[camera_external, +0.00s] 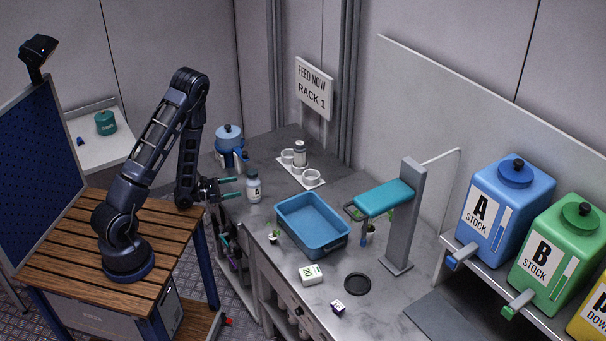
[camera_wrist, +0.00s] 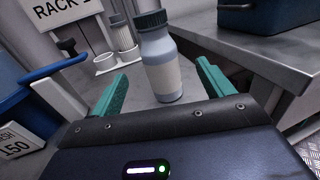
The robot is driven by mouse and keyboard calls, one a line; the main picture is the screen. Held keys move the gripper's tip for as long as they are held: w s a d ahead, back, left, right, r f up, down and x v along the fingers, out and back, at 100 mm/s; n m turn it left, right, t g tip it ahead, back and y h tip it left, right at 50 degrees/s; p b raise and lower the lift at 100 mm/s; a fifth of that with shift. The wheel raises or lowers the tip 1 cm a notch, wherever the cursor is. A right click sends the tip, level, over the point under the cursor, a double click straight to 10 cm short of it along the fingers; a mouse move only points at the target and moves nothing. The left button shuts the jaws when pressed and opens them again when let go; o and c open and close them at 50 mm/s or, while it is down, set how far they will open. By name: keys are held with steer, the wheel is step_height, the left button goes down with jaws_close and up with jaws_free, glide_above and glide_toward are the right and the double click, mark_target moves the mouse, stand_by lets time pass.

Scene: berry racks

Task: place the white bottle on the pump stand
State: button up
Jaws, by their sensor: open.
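A white bottle (camera_external: 253,188) with a dark cap and a label stands upright near the left edge of the grey counter. My gripper (camera_external: 230,188) is level and open just left of it, fingers pointing at it. In the wrist view the bottle (camera_wrist: 162,62) stands ahead, between the lines of the two teal fingers, and nothing is gripped. A grey post with a teal head (camera_external: 384,197), which looks like the pump stand, is further right on the counter. I cannot tell where its seat for a bottle is.
A blue tub (camera_external: 312,226) lies between bottle and post. A white ring rack (camera_external: 303,172) behind holds another capped bottle (camera_external: 300,150). A blue jug (camera_external: 229,140) stands at back left. A black disc (camera_external: 357,284) and a white block (camera_external: 311,274) lie in front.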

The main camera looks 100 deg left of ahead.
mark_target(257, 181)
steer(key=shift+x, duration=5.3)
steer(key=shift+r, duration=0.1)
steer(key=c, duration=1.4)
steer(key=shift+o, duration=0.2)
steer(key=shift+s, duration=0.1)
steer(key=shift+r, duration=0.15)
